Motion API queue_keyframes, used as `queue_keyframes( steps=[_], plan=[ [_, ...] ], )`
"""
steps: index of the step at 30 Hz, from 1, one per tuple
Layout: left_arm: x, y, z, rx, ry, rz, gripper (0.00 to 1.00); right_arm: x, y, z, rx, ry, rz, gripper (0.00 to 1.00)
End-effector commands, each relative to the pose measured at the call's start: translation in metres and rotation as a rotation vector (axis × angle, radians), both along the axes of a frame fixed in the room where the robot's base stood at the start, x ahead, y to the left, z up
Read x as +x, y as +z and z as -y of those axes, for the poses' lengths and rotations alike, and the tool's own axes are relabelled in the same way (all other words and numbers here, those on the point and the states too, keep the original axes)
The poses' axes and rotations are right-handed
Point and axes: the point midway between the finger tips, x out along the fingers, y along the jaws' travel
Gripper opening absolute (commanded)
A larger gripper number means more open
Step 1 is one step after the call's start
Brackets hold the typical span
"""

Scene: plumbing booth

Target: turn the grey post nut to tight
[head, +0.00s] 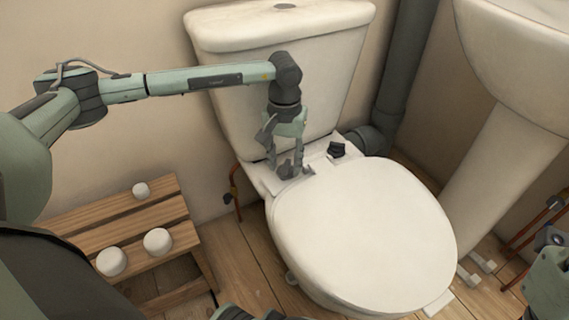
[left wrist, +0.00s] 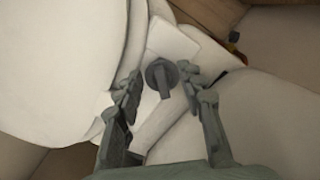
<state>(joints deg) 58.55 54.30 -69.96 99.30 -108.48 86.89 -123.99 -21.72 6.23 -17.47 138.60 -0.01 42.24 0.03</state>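The grey post nut (left wrist: 160,75) has a round flange and a wing-like bar, and sits on a pale block at the back of the toilet seat. My left gripper (left wrist: 158,84) is open, with one finger on each side of the nut; I see gaps between the fingers and the nut. In the head view my left gripper (head: 291,170) points down at the left hinge of the seat, and its fingers partly hide the nut there. A darker knob (head: 337,149) stands on the right hinge. My right gripper's fingers do not show.
The closed toilet lid (head: 365,230) lies in front of the hinges and the cistern (head: 285,60) rises behind. A wooden bench (head: 150,215) with white rolls stands left. A basin (head: 520,60) and a grey pipe (head: 405,70) are on the right.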

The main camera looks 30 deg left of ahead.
Motion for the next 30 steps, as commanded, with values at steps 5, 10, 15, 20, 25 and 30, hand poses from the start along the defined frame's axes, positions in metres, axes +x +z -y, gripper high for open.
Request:
queue_keyframes(
  steps=[5, 10, 15, 20, 25, 30],
  plan=[
    [0.002, 0.035, 0.0, -0.001, -0.001, 0.006, 0.39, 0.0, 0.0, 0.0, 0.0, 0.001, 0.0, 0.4],
    [0.001, 0.072, 0.0, 0.0, -0.001, 0.006, 0.39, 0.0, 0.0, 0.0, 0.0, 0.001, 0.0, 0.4],
    [0.001, 0.098, 0.0, 0.0, 0.0, 0.003, 0.39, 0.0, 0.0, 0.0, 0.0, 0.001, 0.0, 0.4],
    [0.0, 0.11, 0.0, 0.0, 0.0, 0.002, 0.39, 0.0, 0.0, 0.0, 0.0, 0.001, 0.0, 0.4],
    [0.0, 0.112, 0.0, 0.001, -0.001, 0.001, 0.39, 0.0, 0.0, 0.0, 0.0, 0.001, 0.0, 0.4],
    [0.0, 0.112, 0.0, 0.001, -0.001, 0.001, 0.39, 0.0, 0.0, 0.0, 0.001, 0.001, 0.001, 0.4]
  ],
)
